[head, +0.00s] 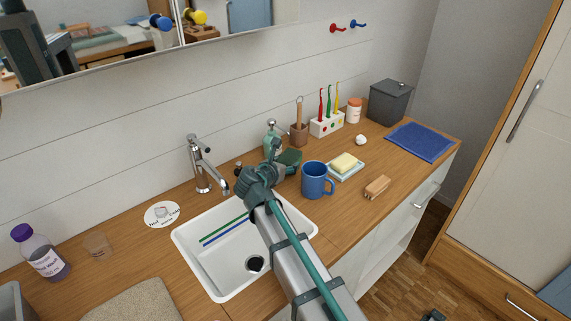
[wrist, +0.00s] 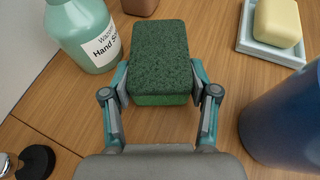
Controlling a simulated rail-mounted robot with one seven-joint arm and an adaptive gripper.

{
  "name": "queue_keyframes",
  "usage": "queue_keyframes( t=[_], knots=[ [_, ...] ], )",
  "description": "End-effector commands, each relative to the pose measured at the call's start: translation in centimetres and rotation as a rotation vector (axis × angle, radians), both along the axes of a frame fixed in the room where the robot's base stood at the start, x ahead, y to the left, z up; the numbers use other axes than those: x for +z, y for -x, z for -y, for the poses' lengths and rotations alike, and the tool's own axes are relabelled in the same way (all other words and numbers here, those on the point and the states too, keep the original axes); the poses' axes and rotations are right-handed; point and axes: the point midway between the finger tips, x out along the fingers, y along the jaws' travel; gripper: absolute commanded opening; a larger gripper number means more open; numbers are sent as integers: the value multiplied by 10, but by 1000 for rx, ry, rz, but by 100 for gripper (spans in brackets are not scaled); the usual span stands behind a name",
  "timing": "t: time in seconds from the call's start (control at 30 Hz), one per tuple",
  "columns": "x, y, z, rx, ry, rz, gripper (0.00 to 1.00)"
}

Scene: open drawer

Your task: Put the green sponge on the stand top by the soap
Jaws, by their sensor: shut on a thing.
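The green sponge (wrist: 160,55) is between the two fingers of my gripper (wrist: 160,88), which is shut on its sides. In the head view the dark green sponge (head: 291,157) shows just past my gripper (head: 279,162), over the wooden stand top (head: 337,203). I cannot tell whether its underside touches the wood. The yellow soap bar (head: 344,162) lies on a pale blue dish (head: 347,173), to the right of the sponge. The soap (wrist: 277,22) and its dish (wrist: 268,48) also show at the wrist view's upper right.
A green hand soap bottle (wrist: 84,32) stands close left of the sponge. A blue mug (head: 316,181) stands close to its right. A brown cup (head: 299,133) is behind. The sink (head: 205,262) is at front left. A wooden brush (head: 377,187) lies right of the mug.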

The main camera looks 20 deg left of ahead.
Motion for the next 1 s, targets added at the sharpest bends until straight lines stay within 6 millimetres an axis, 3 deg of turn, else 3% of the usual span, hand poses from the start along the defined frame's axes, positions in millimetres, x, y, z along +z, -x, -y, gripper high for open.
queue_keyframes(
  t=[0.43, 0.47, 0.63, 1.0],
  knots=[
    [-9, 0, 0, 0, 0, 0, 47],
    [-9, 0, 0, 0, 0, 0, 61],
    [-8, 0, 0, 0, 0, 0, 88],
    [-6, 0, 0, 0, 0, 0, 88]
  ],
)
